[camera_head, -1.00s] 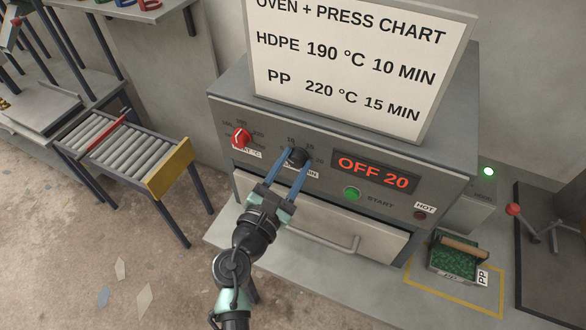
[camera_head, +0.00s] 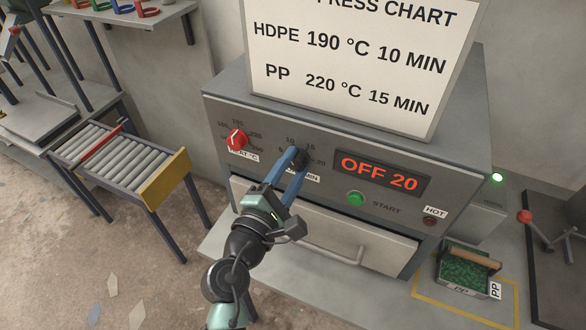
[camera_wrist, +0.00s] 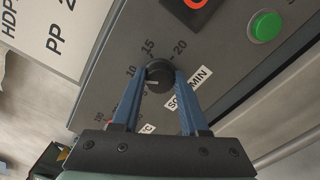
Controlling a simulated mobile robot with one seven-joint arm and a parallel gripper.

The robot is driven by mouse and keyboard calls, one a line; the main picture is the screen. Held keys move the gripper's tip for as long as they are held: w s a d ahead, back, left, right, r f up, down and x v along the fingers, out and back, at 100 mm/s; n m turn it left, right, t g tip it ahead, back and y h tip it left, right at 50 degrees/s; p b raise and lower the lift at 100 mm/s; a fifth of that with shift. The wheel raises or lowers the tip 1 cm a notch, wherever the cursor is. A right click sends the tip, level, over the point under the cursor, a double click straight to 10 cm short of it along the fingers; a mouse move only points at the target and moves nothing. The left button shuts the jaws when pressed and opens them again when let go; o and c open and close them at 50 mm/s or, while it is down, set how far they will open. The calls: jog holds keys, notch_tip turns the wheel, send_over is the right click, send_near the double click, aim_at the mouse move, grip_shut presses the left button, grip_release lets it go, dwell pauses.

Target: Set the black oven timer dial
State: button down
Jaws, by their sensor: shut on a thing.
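The black timer dial (camera_head: 300,160) is on the oven's front panel, between the red temperature dial and the display. My gripper (camera_head: 298,154) has its blue fingers on either side of it, shut on it. In the wrist view the dial (camera_wrist: 159,72) shows between the fingertips (camera_wrist: 160,76), with the numbers 10, 15 and 20 around it. A small pale mark on its face seems to point left, near or below the 10. The display (camera_head: 382,174) reads OFF 20.
The red temperature dial (camera_head: 237,140) is to the left. A green START button (camera_head: 356,198) is to the right. The chart board (camera_head: 350,70) stands on the oven, listing HDPE 190 °C 10 MIN and PP 220 °C 15 MIN. The oven door handle (camera_head: 330,252) is below.

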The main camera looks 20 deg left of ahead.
dwell(0.4)
jog(key=shift+c, duration=2.1)
grip_release()
jog(key=s+b, duration=0.3)
jog(key=s, duration=1)
jog(key=shift+a, duration=0.25)
